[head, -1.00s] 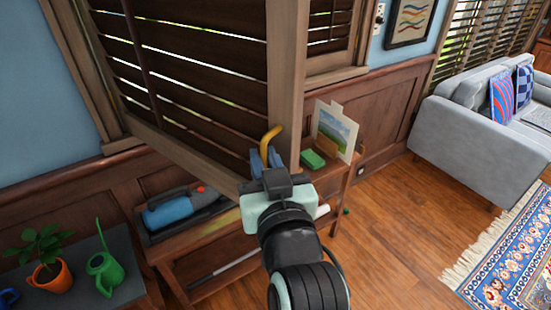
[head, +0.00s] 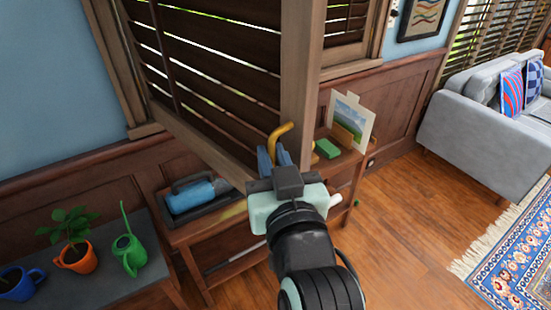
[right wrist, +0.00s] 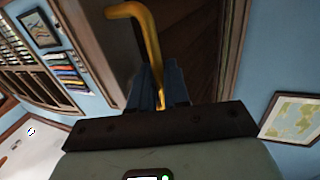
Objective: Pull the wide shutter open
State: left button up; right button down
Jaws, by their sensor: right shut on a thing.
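The wide shutter (head: 205,65) is a dark slatted panel in a brown wooden frame. In the head view it stands swung out at an angle from the wall, with light between its slats. A bent yellow handle (head: 280,138) sits near the lower part of its free edge. My right gripper (head: 273,158) has its blue fingers shut on this handle. In the right wrist view the handle (right wrist: 148,40) runs down between the fingers (right wrist: 160,88). The lower end of the handle is hidden there. My left gripper is not in view.
A wooden bench (head: 215,232) below the shutter holds a blue tool (head: 195,193), a green block (head: 327,148) and a small landscape picture (head: 347,123). A dark table (head: 105,292) at left holds a plant, a green watering can and a blue mug. Open floor (head: 400,230) lies at right, before a grey sofa (head: 465,125).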

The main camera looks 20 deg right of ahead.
jog(key=shift+a+r, duration=0.1)
jog(key=shift+r, duration=0.05)
jog(key=c, duration=1.3)
grip_release()
jog(key=shift+w+a, duration=0.1)
jog(key=shift+w, duration=0.1)
jog(key=s, duration=1.3)
jog(key=shift+s+a+b, duration=0.2)
jog(key=shift+a+b, duration=0.05)
jog(key=shift+b, duration=0.05)
